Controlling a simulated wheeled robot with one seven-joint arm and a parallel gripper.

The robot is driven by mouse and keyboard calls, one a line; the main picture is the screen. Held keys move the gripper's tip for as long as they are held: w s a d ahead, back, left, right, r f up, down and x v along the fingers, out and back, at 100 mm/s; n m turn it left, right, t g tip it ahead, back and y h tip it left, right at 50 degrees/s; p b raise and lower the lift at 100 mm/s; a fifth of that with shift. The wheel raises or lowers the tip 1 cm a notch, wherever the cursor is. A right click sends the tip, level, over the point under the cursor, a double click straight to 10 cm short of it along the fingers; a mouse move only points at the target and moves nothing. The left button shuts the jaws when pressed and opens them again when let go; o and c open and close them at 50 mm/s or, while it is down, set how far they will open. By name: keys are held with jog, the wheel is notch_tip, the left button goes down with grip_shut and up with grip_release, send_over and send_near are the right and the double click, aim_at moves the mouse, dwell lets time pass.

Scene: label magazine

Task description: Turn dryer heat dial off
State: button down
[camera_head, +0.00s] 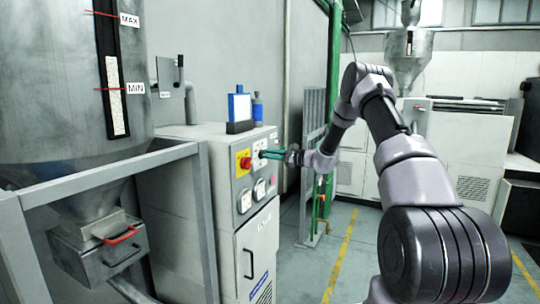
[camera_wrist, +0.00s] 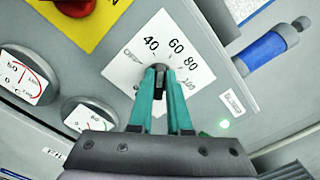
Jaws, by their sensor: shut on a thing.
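The dryer's heat dial plate (camera_wrist: 133,57) is a white square marked 40, 60, 80 and 100, with another marking at the left that looks like OFF. A small dark knob (camera_wrist: 159,72) sits at its middle. My gripper (camera_wrist: 159,68) has teal fingers closed on this knob, and they hide most of it and its pointer. In the head view my gripper (camera_head: 265,154) reaches the front of the dryer's control cabinet (camera_head: 178,182) from the right, at the white dial plate (camera_head: 259,146).
A red button (camera_head: 245,163) on a yellow plate is beside the dial. Two round gauges (camera_head: 245,201) (camera_head: 260,190) lie below. A blue item (camera_head: 239,106) stands on the cabinet top. A steel hopper (camera_head: 75,90) is at left.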

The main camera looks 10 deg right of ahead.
jog(key=n, duration=0.3)
jog(key=f+n, duration=0.1)
jog(key=n, duration=0.7)
jog(key=shift+s+a+f, duration=0.1)
jog(key=shift+s+f, duration=0.05)
jog(key=shift+s, duration=0.05)
jog(key=shift+n, duration=0.4)
jog(key=c, duration=0.9)
grip_release()
jog(key=shift+o, duration=0.2)
jog(key=v, duration=1)
jog(key=shift+s+d, duration=0.25)
jog(key=shift+d, duration=0.05)
